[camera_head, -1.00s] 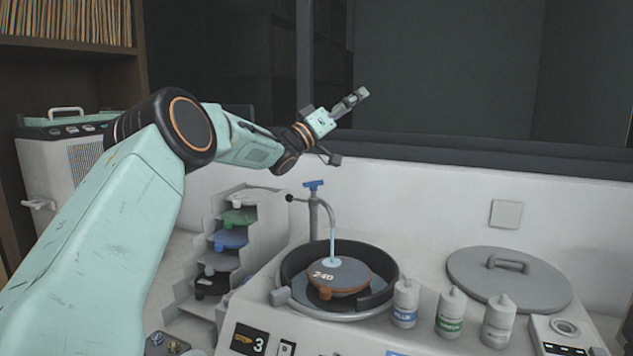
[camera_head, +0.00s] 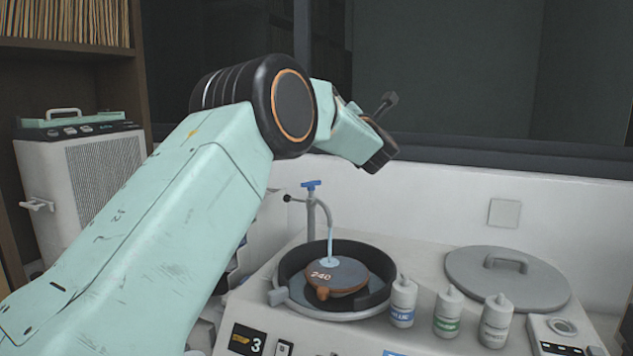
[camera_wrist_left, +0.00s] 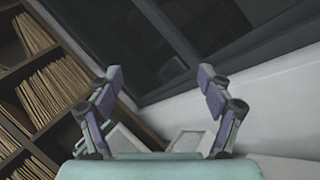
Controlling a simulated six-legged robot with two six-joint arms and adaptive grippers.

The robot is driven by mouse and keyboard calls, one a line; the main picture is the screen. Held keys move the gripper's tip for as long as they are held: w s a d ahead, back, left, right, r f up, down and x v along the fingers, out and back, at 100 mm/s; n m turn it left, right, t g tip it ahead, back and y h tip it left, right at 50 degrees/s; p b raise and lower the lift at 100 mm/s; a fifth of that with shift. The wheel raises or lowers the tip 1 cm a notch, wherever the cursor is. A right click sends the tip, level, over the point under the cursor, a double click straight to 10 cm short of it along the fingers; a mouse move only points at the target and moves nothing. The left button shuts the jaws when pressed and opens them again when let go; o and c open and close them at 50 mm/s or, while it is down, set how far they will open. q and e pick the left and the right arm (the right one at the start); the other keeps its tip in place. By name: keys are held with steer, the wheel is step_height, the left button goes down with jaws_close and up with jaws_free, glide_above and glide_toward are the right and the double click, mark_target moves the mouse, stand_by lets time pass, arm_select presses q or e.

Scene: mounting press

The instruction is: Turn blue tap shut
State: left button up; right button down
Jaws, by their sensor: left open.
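The blue tap (camera_head: 311,184) is a small blue handle on top of a grey curved spout pipe. Pale water runs from the spout onto a brown disc (camera_head: 338,277) marked 240, in a dark round basin (camera_head: 290,262). My left arm reaches in from the left, above and behind the tap. In the left wrist view my left gripper (camera_wrist_left: 158,78) is open and empty, facing the shelf and window corner. My right gripper is not in view.
Three bottles, one of them blue-labelled (camera_head: 403,302), stand right of the basin. A grey lid (camera_head: 507,279) lies farther right. A white and green machine (camera_head: 78,180) and a record shelf (camera_head: 70,25) stand left. A dark window frame runs behind.

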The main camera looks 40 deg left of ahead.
mark_target(312, 182)
arm_select(q)
steer(key=s+f+n+g+h, duration=0.45)
steer(key=f+n+g, duration=0.6)
steer(key=f, duration=0.55)
steer(key=shift+n+t, duration=0.75)
steer(key=shift+n, duration=0.2)
steer(key=x, duration=0.2)
steer(key=p+x, duration=0.1)
steer(key=x, duration=0.2)
steer(key=p+x, duration=0.1)
steer(key=x, duration=0.1)
steer(key=shift+s+a+f, duration=0.2)
steer(key=shift+s+a, duration=0.05)
steer(key=shift+s, duration=0.1)
steer(key=shift+s, duration=0.1)
steer(key=shift+c, duration=0.4)
steer(key=c, duration=1)
steer(key=shift+c, duration=0.4)
